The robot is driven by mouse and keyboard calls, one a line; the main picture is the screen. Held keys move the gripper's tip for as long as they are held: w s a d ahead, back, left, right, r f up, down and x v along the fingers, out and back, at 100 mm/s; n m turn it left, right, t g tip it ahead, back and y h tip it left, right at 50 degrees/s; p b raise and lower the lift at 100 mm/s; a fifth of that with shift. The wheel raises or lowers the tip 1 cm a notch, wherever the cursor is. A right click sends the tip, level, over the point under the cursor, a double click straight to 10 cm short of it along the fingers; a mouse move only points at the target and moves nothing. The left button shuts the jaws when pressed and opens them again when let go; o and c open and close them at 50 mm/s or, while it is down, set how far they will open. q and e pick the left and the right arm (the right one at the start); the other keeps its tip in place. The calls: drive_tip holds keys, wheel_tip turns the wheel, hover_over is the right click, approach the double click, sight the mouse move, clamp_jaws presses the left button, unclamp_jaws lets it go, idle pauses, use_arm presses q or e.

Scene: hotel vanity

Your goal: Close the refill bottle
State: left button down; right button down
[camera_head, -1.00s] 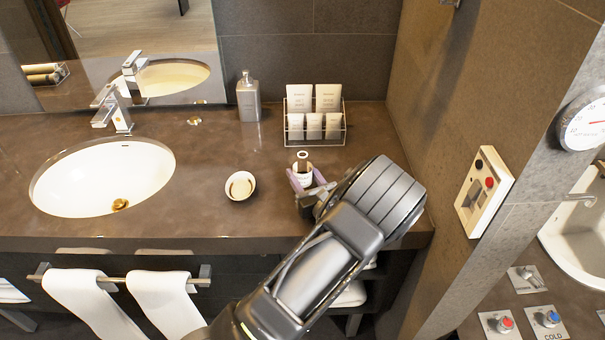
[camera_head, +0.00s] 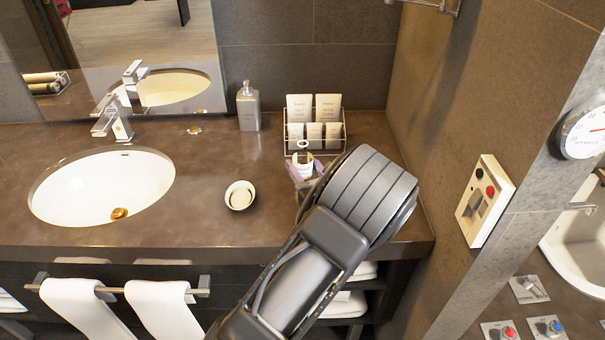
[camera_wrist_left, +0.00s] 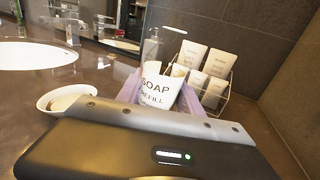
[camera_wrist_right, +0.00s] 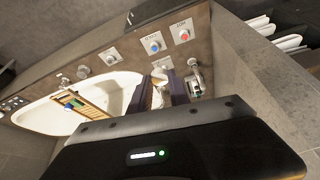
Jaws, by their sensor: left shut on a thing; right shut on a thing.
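The refill bottle (camera_head: 304,168) is a small container with a white label, near the front right of the counter. In the left wrist view the bottle (camera_wrist_left: 160,88) reads "SOAP REFILL" and looks tilted in that picture. My left gripper (camera_head: 302,176) is shut on it, with purple fingers on either side. Its neck is small in the head view, and I cannot tell whether it is capped. My right gripper (camera_wrist_right: 165,92) shows only in its own wrist view, over the bath area. It is shut on a small pale thing (camera_wrist_right: 159,88), mostly hidden between the fingers.
A soap dish (camera_head: 240,195) stands left of the bottle. A grey pump dispenser (camera_head: 248,107) and a wire rack (camera_head: 316,137) of white tubes stand behind. The sink (camera_head: 100,188) is at left. A wall panel (camera_head: 485,202) is at right. The counter's middle is clear.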

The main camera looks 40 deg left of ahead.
sight(306, 161)
use_arm(q)
drive_tip(key=shift+r, duration=1.8)
drive_tip(key=c, duration=1.3)
unclamp_jaws()
clamp_jaws()
use_arm(e)
drive_tip(key=shift+d, duration=0.1)
